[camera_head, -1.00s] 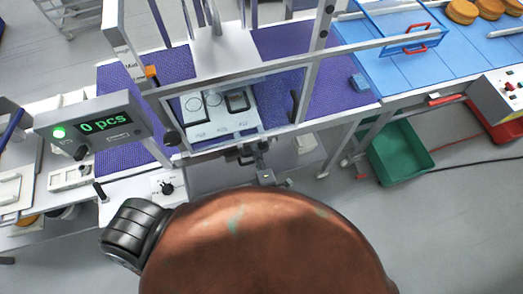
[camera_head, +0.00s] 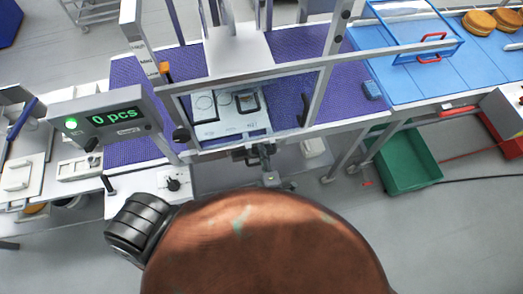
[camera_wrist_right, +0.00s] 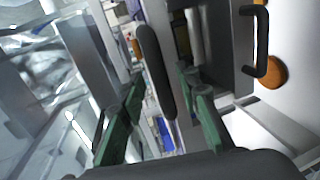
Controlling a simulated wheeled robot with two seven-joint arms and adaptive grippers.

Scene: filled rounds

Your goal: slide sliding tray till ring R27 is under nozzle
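The sliding tray (camera_head: 231,128) is a pale plate behind the clear front of a metal frame. It carries round outlines and, at its right, a dark squared outline. The labels below them are too small to read, so I cannot tell which ring is R27. The nozzle cannot be made out. My right gripper (camera_head: 247,154) is small and dark just in front of the tray's front edge. In the right wrist view its green fingers (camera_wrist_right: 163,82) are apart, with a dark rounded bar (camera_wrist_right: 154,70) seen between them, not clearly touched. My left gripper is not in view.
A counter box (camera_head: 113,118) reading "0 pcs" stands left of the frame. A green bin (camera_head: 405,165) is on the floor at right. Metal posts and bars surround the sliding tray.

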